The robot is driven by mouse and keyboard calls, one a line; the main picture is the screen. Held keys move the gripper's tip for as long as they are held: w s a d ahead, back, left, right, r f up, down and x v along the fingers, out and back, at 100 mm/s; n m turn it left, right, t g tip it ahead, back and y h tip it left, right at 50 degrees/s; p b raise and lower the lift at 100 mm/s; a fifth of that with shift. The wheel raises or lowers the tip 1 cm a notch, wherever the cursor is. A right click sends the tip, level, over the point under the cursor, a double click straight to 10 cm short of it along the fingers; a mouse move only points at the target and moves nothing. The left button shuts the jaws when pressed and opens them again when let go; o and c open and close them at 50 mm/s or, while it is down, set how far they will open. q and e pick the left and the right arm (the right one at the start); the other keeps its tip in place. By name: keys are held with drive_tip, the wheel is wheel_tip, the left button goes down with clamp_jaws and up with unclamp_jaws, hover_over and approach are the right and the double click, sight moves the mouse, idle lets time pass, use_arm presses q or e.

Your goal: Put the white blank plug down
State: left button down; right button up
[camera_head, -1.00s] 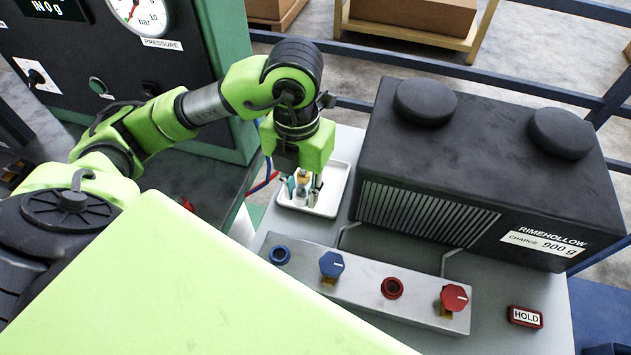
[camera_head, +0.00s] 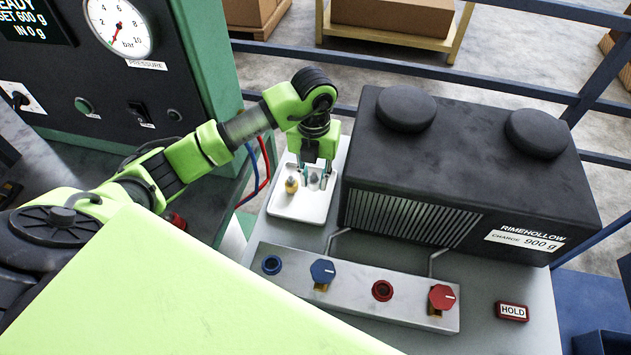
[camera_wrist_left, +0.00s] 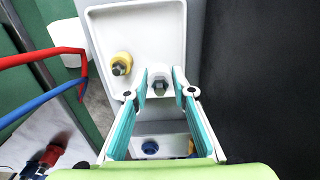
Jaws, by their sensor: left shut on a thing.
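The white blank plug (camera_wrist_left: 159,84) shows a grey hex tip and a white collar, and sits between my left gripper's teal fingertips in the left wrist view. My left gripper (camera_head: 317,176) is shut on it over the right part of the white tray (camera_head: 297,209). The tray also shows in the wrist view (camera_wrist_left: 142,38). I cannot tell whether the plug touches the tray floor. My right gripper is not in view.
A dark unit labelled Rimehollow (camera_head: 470,165) stands close on the tray's right. A grey manifold (camera_head: 350,290) with blue and red ports and knobs lies in front. Red and blue hoses (camera_head: 262,165) run left of the tray. The tray's front part is bare.

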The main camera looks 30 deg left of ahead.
sight(316, 186)
use_arm(q)
drive_tip(key=shift+w+f, duration=0.4)
drive_tip(key=shift+f, duration=0.05)
wheel_tip(316, 186, down, 2)
drive_tip(key=shift+f+p, duration=0.15)
drive_tip(key=shift+p, duration=0.65)
drive_tip(key=shift+f, duration=0.45)
drive_tip(key=shift+f, duration=0.15)
drive_tip(key=c, duration=1.7)
unclamp_jaws()
